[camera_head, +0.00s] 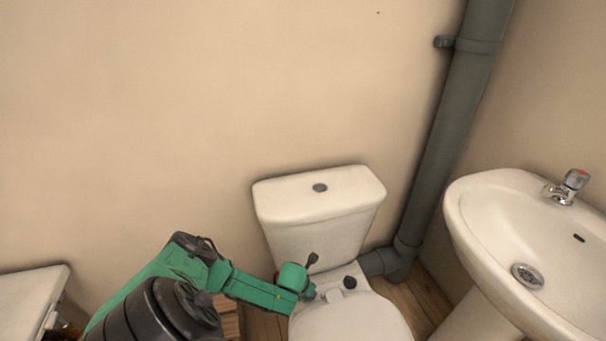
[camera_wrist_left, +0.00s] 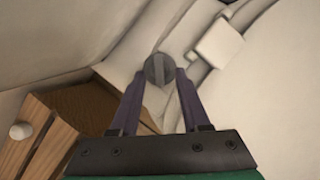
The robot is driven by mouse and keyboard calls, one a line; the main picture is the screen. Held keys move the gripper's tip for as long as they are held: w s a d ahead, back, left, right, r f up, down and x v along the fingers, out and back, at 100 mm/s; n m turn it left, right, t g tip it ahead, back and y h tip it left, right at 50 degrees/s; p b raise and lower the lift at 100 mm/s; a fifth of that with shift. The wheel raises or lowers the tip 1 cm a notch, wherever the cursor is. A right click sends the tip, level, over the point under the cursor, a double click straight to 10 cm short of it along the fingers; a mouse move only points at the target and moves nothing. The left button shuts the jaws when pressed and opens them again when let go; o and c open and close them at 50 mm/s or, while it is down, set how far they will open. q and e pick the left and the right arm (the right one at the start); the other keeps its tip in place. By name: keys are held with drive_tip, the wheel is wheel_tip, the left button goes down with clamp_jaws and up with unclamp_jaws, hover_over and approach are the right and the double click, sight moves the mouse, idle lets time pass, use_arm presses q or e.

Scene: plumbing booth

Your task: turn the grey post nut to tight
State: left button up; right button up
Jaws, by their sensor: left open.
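The grey post nut (camera_wrist_left: 158,69) shows in the left wrist view as a round grey disc with a ridge across its face. It lies at the fingertips of my left gripper (camera_wrist_left: 160,76), which is open, with one finger on each side. I cannot tell whether the fingers touch it. In the head view my left gripper (camera_head: 309,292) is at the back of the toilet seat (camera_head: 350,318), low in front of the cistern (camera_head: 320,205). The nut cannot be made out for certain there. My right gripper is not in view.
A wooden box (camera_wrist_left: 45,135) stands at the left in the wrist view. A grey pipe (camera_head: 440,150) and a basin (camera_head: 530,245) are to the right.

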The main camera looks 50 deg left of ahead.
use_arm(q)
drive_tip(key=p+v, duration=0.4)
drive_tip(key=v, duration=0.9)
drive_tip(key=shift+s, duration=0.1)
